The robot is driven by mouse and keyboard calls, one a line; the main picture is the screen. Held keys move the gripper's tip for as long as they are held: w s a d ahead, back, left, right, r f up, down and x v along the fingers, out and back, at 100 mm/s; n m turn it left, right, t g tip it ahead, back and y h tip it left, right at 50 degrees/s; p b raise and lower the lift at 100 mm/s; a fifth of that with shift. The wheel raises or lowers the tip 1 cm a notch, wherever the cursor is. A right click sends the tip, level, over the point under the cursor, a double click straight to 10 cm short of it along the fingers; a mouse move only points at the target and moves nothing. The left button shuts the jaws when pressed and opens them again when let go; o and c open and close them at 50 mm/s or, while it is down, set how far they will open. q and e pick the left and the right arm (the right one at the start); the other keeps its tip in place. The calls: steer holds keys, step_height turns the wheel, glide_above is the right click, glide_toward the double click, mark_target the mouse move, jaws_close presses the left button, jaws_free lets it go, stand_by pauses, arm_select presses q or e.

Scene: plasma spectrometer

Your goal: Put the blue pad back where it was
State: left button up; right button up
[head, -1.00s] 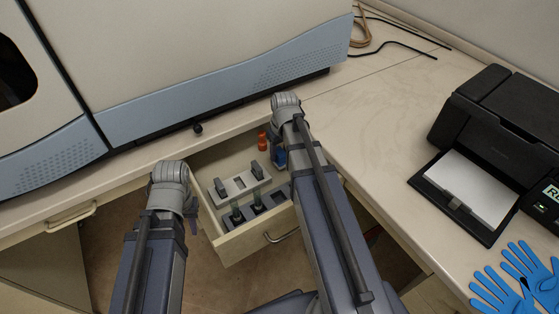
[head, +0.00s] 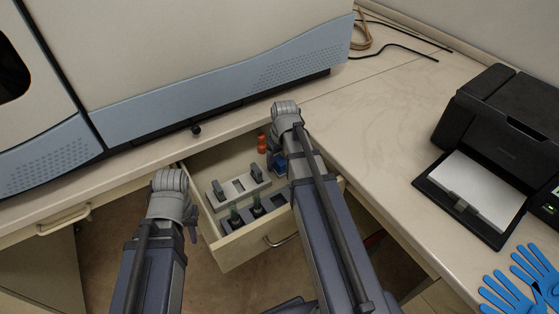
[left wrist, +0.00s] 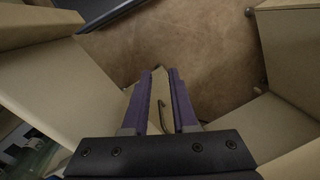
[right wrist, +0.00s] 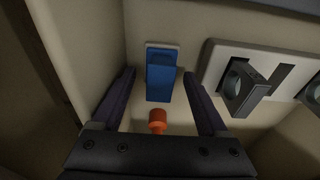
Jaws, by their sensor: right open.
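The blue pad (head: 280,165) lies in the open drawer (head: 243,249), near its back right, partly hidden by my right arm. In the right wrist view the blue pad (right wrist: 160,78) shows beyond and between the fingertips, with a pale edge at its far end. My right gripper (right wrist: 161,74) is open over the drawer; I cannot tell whether its fingers touch the pad. My left gripper (left wrist: 162,71) hangs outside the drawer's left side, its fingers parted by a narrow gap with nothing held.
An orange piece (right wrist: 158,121) stands near the pad. A grey holder (head: 240,186) with upright black pieces and a dark slotted tray (head: 276,203) fill the drawer's left and front. The instrument (head: 210,95) stands behind. The printer (head: 505,125) and blue gloves (head: 510,290) are at right.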

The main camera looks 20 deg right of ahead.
mark_target(280, 163)
step_height(280, 163, up, 12)
steer(key=s+p, duration=0.1)
steer(key=p, duration=1.1)
steer(key=shift+s, duration=0.25)
steer(key=shift+d, duration=0.1)
steer(key=s+a+n, duration=0.1)
steer(key=s+a, duration=0.5)
steer(key=a, duration=0.5)
steer(key=s+a+n+g+h, duration=0.1)
steer(key=s+a, duration=0.6)
steer(key=a, duration=0.4)
steer(key=shift+g, duration=0.3)
steer(key=shift+s, duration=0.1)
steer(key=shift+c, duration=0.3)
